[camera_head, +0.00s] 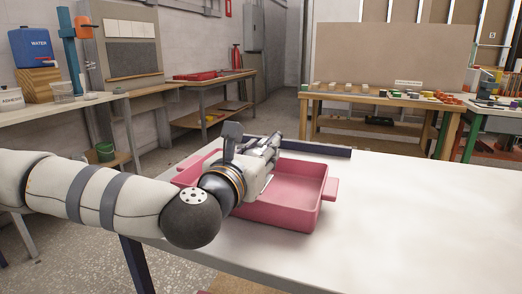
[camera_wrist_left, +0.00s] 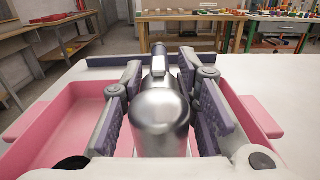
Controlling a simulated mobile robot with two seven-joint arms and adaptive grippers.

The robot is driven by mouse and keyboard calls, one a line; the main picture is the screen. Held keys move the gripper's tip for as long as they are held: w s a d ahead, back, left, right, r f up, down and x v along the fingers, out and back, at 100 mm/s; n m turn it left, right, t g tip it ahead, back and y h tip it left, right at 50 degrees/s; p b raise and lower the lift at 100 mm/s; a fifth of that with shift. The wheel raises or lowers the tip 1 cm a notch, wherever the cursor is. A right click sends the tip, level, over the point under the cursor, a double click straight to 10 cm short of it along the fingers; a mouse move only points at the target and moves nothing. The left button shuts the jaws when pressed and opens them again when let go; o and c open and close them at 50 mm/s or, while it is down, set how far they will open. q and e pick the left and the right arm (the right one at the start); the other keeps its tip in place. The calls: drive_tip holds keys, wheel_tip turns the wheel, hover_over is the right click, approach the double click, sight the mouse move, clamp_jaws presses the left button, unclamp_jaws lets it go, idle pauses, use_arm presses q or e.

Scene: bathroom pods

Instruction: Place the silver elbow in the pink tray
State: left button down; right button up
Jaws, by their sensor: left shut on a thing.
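The pink tray (camera_head: 290,210) sits on the white table, with handles at its ends. It also shows in the left wrist view on both sides of my gripper (camera_wrist_left: 62,118). My left gripper (camera_head: 268,147) is over the tray. In the left wrist view its two padded fingers (camera_wrist_left: 160,105) are closed on the silver elbow (camera_wrist_left: 160,118), a shiny metal piece with a rounded near end. The elbow is between the fingers, above the tray; I cannot tell whether it touches the tray floor. In the head view the elbow is mostly hidden by the gripper. My right gripper is not in view.
The white table (camera_head: 400,200) is clear to the right of the tray. A dark strip (camera_head: 316,149) lies along its far edge behind the tray. A wooden bench (camera_head: 370,97) with small items stands farther back. A side bench with a blue water container (camera_head: 31,47) is at left.

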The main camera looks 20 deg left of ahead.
use_arm(q)
drive_tip(key=shift+f+b, duration=0.35)
drive_tip(key=shift+f, duration=0.3)
drive_tip(key=c, duration=1.2)
unclamp_jaws()
